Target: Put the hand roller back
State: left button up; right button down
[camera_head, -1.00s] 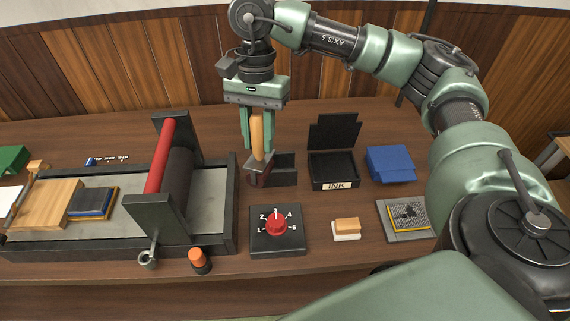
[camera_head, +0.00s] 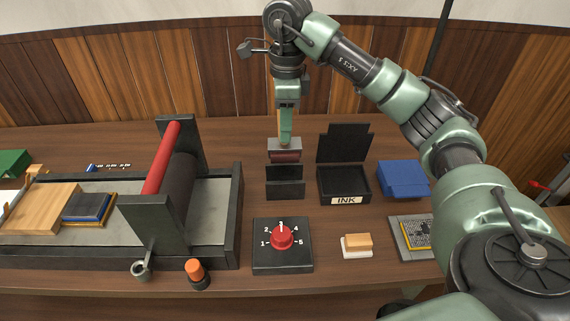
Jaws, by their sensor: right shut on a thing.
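My right gripper (camera_head: 285,138) points down and is shut on the hand roller (camera_head: 286,156), at its handle, which is mostly hidden behind the near finger. The roller has a grey frame and a dark red cylinder, with the cylinder lowest. A small black holder (camera_head: 286,188) stands on the table just below it in the picture. The roller appears at or behind the holder's top edge; I cannot tell whether they touch. My left gripper is not in view.
The black ink box (camera_head: 344,184) stands open right of the holder, with a blue box (camera_head: 403,179) beyond. The press with its red roller (camera_head: 162,158) is at left. A dial box (camera_head: 282,245) and a wooden-topped block (camera_head: 357,245) are in front.

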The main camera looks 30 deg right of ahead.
aim_at(285, 159)
notch_tip(285, 159, down, 5)
jog(key=shift+f+p, duration=0.35)
jog(key=shift+f, duration=0.25)
notch_tip(285, 159, down, 4)
jog(key=shift+r, duration=0.15)
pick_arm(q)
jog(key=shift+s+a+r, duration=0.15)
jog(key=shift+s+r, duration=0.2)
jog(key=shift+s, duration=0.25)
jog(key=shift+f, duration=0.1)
pick_arm(e)
jog(key=c, duration=1.5)
grip_release()
jog(key=shift+c, duration=0.2)
jog(key=o, duration=0.4)
jog(key=shift+o, duration=0.2)
